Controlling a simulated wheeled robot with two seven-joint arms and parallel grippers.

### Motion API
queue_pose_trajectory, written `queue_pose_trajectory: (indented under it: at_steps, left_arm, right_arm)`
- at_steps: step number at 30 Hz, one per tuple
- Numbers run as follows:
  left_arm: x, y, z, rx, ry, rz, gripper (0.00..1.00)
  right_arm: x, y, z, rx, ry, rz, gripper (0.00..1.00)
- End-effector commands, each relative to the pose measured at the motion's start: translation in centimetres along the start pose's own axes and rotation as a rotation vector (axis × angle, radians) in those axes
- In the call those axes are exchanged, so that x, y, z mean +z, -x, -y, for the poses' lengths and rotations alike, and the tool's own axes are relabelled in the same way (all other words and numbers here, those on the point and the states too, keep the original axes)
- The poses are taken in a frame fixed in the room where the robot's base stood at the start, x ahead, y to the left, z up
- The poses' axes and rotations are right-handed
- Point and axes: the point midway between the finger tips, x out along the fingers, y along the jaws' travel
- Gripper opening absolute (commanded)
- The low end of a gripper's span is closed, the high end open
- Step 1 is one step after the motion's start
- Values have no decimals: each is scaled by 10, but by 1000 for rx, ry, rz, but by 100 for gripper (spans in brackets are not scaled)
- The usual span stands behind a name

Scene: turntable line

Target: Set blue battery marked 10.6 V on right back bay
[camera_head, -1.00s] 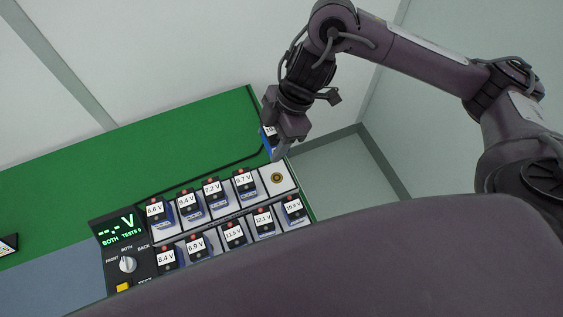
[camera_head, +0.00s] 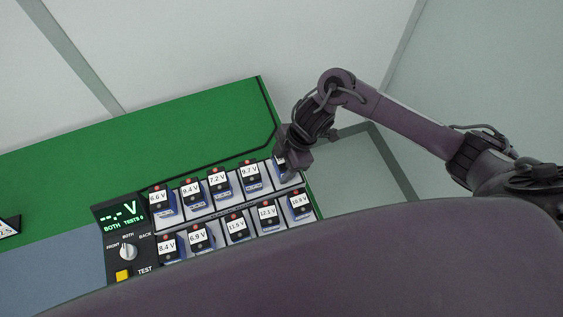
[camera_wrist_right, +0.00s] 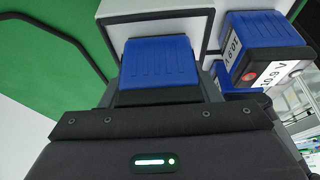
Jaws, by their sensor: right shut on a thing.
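A blue battery (camera_wrist_right: 160,62) is between the jaws of my right gripper (camera_head: 289,172), which is shut on it. In the head view the gripper hides most of this battery (camera_head: 279,161), and its marking cannot be read. The battery is at the right back bay (camera_wrist_right: 114,8), whose pale plate shows around it in the wrist view. I cannot tell whether it rests on the bay or hangs just above it. My left gripper is not in view.
The other back bays hold batteries, with the 9.7 V one (camera_head: 250,174) nearest. The front row is also filled; the 10.9 V battery (camera_head: 299,204) stands close to my gripper. The tester panel (camera_head: 124,235) is at left. The green mat (camera_head: 180,140) behind is clear.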

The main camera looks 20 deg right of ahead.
Motion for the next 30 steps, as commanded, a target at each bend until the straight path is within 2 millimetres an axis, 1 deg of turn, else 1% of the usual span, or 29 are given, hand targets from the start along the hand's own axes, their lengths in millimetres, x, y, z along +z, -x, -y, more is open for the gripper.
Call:
queue_pose_trajectory:
  at_steps: [6, 10, 11, 15, 16, 25, 28, 30]
  left_arm:
    - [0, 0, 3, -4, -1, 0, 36]
    - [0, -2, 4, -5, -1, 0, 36]
    - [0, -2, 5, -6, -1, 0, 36]
    - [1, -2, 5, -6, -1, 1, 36]
    - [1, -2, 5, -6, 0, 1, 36]
    - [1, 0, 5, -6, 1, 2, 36]
    - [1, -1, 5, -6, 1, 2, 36]
    - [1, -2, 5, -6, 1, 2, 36]
  right_arm:
    - [-1, 0, -1, 2, 1, -1, 23]
    - [1, -3, -1, 1, 0, -1, 23]
    - [1, -4, 0, 1, -1, 0, 58]
    - [1, -3, 0, 0, 0, 0, 76]
    - [1, -3, 0, 0, 0, 0, 78]
    - [0, 0, 0, 1, 0, -1, 78]
    - [0, 7, -1, 4, 1, -1, 78]
    - [0, 18, -1, 4, 3, -1, 78]
